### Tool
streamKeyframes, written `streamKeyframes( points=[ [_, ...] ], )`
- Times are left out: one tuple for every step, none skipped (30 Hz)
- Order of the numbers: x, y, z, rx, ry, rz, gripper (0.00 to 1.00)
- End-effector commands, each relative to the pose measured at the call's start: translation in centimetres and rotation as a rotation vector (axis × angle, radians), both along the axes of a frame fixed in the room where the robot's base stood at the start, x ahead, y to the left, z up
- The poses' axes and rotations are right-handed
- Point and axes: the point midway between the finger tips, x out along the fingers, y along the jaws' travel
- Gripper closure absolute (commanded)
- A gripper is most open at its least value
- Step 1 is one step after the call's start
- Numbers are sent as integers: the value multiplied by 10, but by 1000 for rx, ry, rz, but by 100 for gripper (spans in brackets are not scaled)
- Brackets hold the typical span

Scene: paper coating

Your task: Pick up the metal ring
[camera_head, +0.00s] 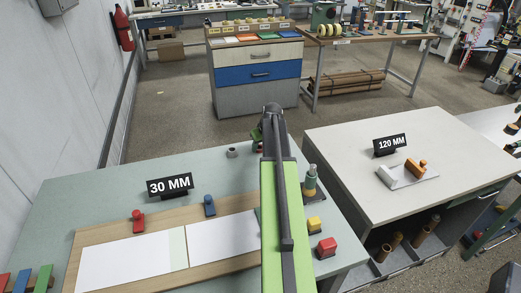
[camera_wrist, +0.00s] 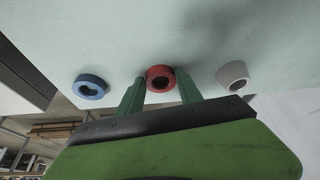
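Three short rings stand in a row on the pale green table in the wrist view: a blue ring (camera_wrist: 90,94), a red ring (camera_wrist: 160,88) and a pale grey, metal-looking ring (camera_wrist: 232,86). The grey ring also shows in the head view (camera_head: 232,152), left of my arm. My gripper (camera_wrist: 160,80) is open, its two green fingers on either side of the red ring in the picture. The grey ring is outside the fingers, to the right in the wrist view. I cannot tell whether a finger touches the red ring. My arm hides the blue ring in the head view.
The green table (camera_head: 100,205) holds a "30 MM" sign (camera_head: 169,185), a wooden board with white sheets (camera_head: 125,264), and small red, blue and yellow blocks. A bottle-like item (camera_head: 310,182) stands right of my arm. A white table (camera_head: 440,160) is at right.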

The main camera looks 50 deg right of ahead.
Motion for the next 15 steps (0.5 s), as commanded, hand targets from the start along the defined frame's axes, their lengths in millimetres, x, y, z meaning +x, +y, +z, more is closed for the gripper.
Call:
streamKeyframes(
  points=[
    [0,0,0,0,0,0,70],
    [0,0,0,0,0,0,74],
    [0,0,0,0,0,0,79],
    [0,0,0,0,0,0,83],
    [0,0,0,0,0,0,87],
    [0,0,0,0,0,0,92],
    [0,0,0,0,0,0,96],
    [0,0,0,0,0,0,98],
    [0,0,0,0,0,0,98],
    [0,0,0,0,0,0,98],
    [0,0,0,0,0,0,98],
    [0,0,0,0,0,1,98],
    [0,0,0,0,0,1,98],
    [0,0,0,0,0,1,98],
    [0,0,1,0,0,1,98]
  ],
)
